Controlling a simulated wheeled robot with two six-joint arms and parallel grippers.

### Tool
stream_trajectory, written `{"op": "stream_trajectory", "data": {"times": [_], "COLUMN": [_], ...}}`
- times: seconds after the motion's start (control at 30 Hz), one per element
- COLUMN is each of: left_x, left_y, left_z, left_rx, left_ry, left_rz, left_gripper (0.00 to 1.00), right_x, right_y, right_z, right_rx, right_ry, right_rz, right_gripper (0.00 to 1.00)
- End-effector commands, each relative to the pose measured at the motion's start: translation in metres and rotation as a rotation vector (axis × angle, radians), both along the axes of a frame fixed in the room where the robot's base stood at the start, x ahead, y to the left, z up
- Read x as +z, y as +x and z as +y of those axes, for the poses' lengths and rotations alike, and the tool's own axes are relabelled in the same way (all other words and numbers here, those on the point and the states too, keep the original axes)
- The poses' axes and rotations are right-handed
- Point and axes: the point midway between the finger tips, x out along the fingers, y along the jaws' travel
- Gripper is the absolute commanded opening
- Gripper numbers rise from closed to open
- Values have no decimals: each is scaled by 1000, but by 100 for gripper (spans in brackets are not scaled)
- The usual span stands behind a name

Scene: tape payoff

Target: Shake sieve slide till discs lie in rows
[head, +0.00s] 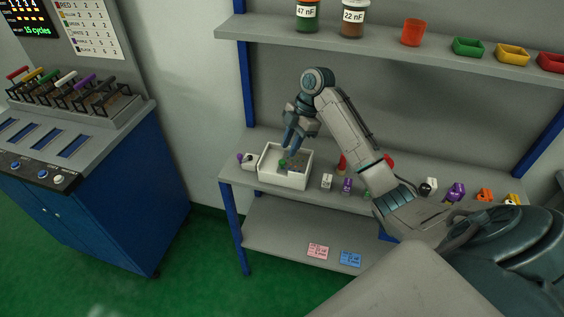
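My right gripper (290,153) points down over a white open box (268,176) on the left end of the grey bench. Its fingertips are at or just above the box's inside, near a small green piece (283,163). I cannot tell whether the fingers touch or hold this piece. Dark grey contents show in the box beside it, too small to make out. No sieve slide and no discs in rows can be made out. My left gripper is not in view.
Small parts stand along the bench right of the box, including a white one (327,181) and a purple one (347,185). My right arm hides some of the bench. The upper shelf (385,57) holds jars and coloured bins. A blue cabinet (125,190) with levers stands left.

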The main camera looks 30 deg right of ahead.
Motion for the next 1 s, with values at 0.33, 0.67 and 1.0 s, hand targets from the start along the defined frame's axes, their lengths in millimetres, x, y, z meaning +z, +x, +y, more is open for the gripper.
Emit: {"op": "stream_trajectory", "data": {"times": [0.33,0.67,1.0], "left_x": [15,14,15], "left_y": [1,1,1], "left_z": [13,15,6], "left_rx": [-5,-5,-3], "left_ry": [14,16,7], "left_rz": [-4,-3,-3], "left_gripper": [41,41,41], "right_x": [-39,-43,-41], "right_y": [1,1,1], "right_z": [17,18,18], "right_rx": [0,0,0], "right_ry": [2,0,1], "right_rz": [3,2,2], "right_gripper": [28,24,0]}}
